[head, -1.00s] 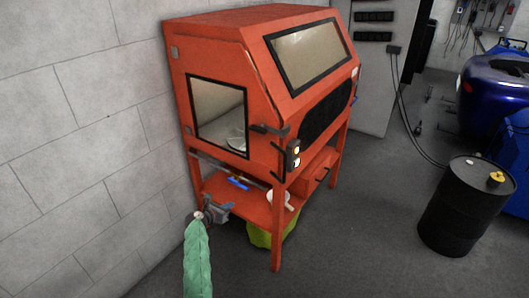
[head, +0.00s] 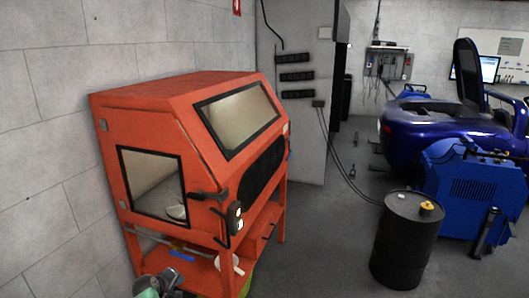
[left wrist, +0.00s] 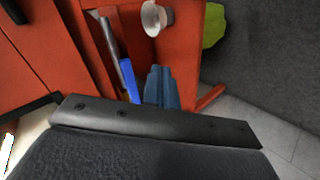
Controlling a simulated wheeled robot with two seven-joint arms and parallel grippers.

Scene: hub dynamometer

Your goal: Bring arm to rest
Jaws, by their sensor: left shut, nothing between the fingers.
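My left gripper (head: 174,281) shows at the bottom edge of the head view, in front of the orange cabinet's lower shelf. It is shut and empty, and most of its arm is out of the frame. In the left wrist view a dark panel fills the bottom, and narrow grey-blue parts (left wrist: 161,88) stick up beyond it; they look like my closed fingers. My right gripper is not in view.
The orange cabinet (head: 190,85) stands by the block wall. Its shelf holds a blue-handled tool (head: 182,257) and a white funnel-like piece (head: 228,265). A black drum (head: 405,245), a blue machine (head: 465,190) and a blue car (head: 430,130) stand right. Grey floor between is clear.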

